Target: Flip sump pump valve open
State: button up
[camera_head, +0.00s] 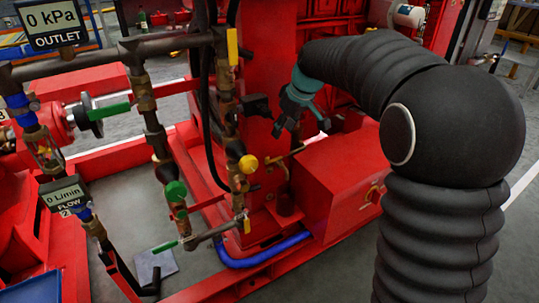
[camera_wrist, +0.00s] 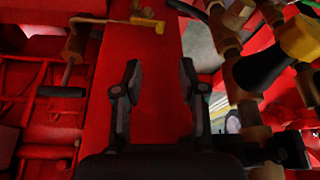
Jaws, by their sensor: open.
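My gripper (camera_head: 301,121) hangs fingers-down above the red pumpset in the head view. In the wrist view my gripper (camera_wrist: 160,78) is open, with nothing between its two dark fingers. Several valves show, but no label tells which is the sump pump valve. A brass-coloured bent lever (camera_head: 284,163) lies below my gripper in the head view. A similar yellow-brown lever (camera_wrist: 118,21) is at the upper left in the wrist view, apart from the fingers.
Upright pipes carry green handles (camera_head: 112,110) and a green knob (camera_head: 175,190) at the left. Gauges read 0 kPa (camera_head: 56,25) and 0 L/min (camera_head: 65,200). A red box (camera_head: 335,185) stands below my arm. A blue hose (camera_head: 265,255) runs along the base.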

aim_at(267, 158)
jog(key=x, duration=0.4)
jog(key=b+x, duration=0.1)
jog(key=x, duration=0.9)
jog(key=shift+w+a, duration=0.3)
jog(key=shift+a, duration=0.05)
grip_shut()
